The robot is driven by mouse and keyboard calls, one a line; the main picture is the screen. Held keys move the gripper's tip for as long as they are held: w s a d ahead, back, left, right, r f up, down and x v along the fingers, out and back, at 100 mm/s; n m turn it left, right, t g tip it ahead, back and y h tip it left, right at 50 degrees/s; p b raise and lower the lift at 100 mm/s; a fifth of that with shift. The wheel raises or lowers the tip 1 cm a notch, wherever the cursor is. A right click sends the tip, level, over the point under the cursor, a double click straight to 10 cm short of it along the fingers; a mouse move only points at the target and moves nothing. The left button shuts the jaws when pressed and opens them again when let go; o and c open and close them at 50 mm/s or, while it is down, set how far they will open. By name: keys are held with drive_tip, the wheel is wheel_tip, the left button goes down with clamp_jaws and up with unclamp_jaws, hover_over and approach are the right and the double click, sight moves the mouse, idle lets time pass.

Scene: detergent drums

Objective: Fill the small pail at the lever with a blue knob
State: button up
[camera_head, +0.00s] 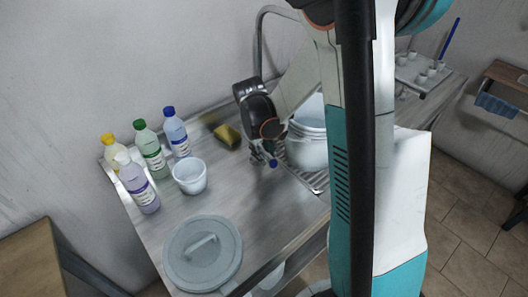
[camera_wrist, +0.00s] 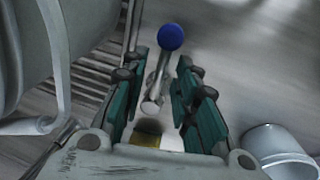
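The lever's blue knob (camera_head: 273,162) shows just at my gripper's tip in the head view. In the wrist view the blue knob (camera_wrist: 170,37) tops a metal lever (camera_wrist: 158,78) that lies between my gripper's two green-padded fingers (camera_wrist: 162,66). The fingers are apart, with gaps on both sides of the lever. My gripper (camera_head: 263,155) is beside a large white drum (camera_head: 307,150), partly hidden by my arm. The small white pail (camera_head: 190,177) stands upright on the counter, left of my gripper; it also shows in the wrist view (camera_wrist: 278,143).
Several capped bottles (camera_head: 150,150) stand left of the pail. A yellow sponge (camera_head: 227,136) lies behind it. A grey lidded bucket (camera_head: 203,254) stands at the front. The steel counter (camera_head: 262,205) is clear between the pail and drum. A slatted rack (camera_head: 313,180) lies below the drum.

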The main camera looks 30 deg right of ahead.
drive_tip(key=shift+r, duration=0.1)
wheel_tip(320, 180, up, 12)
drive_tip(key=a, duration=0.2)
drive_tip(key=shift+s+a+f, duration=0.15)
drive_tip(key=shift+s+f, duration=0.05)
drive_tip(key=shift+s, duration=0.05)
idle(0.5)
drive_tip(key=s+a+r+m+t+y, duration=0.1)
drive_tip(key=s+a+r+t, duration=0.2)
drive_tip(key=s, duration=0.5)
drive_tip(key=s+a+r+m+t+y, duration=0.1)
drive_tip(key=s+a+r+t, duration=0.2)
drive_tip(key=s+a, duration=0.3)
drive_tip(key=shift+s+a+r+t, duration=0.15)
drive_tip(key=shift+s+r+t, duration=0.2)
drive_tip(key=shift+s, duration=1.3)
drive_tip(key=shift+c, duration=0.6)
